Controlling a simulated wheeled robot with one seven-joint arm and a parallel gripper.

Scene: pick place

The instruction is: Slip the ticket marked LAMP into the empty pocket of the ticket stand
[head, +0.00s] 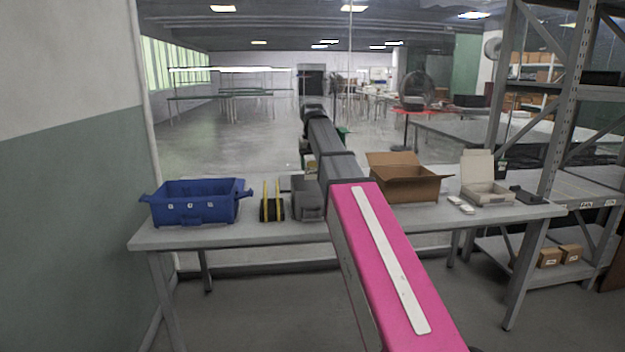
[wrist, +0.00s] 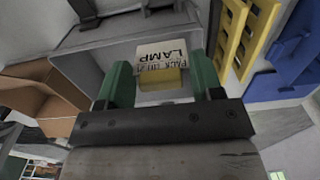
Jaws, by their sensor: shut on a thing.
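In the wrist view my gripper (wrist: 162,72) has green fingers on either side of a white ticket (wrist: 168,53) with a yellow part at its near edge. The ticket reads LAMP, upside down in the picture, with a smaller line of print below the word. My gripper is shut on this ticket. A grey box-like thing (wrist: 92,62) lies beyond and around it; the ticket appears apart from its walls.
On the table (head: 240,236) stand a blue bin (head: 195,206), a yellow-and-black rack (head: 272,202), a grey box (head: 308,204), an open cardboard box (head: 405,186) and a pale open box (head: 487,192). Two small white pieces (head: 461,204) lie between the last two. A metal shelf (head: 545,100) rises at right.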

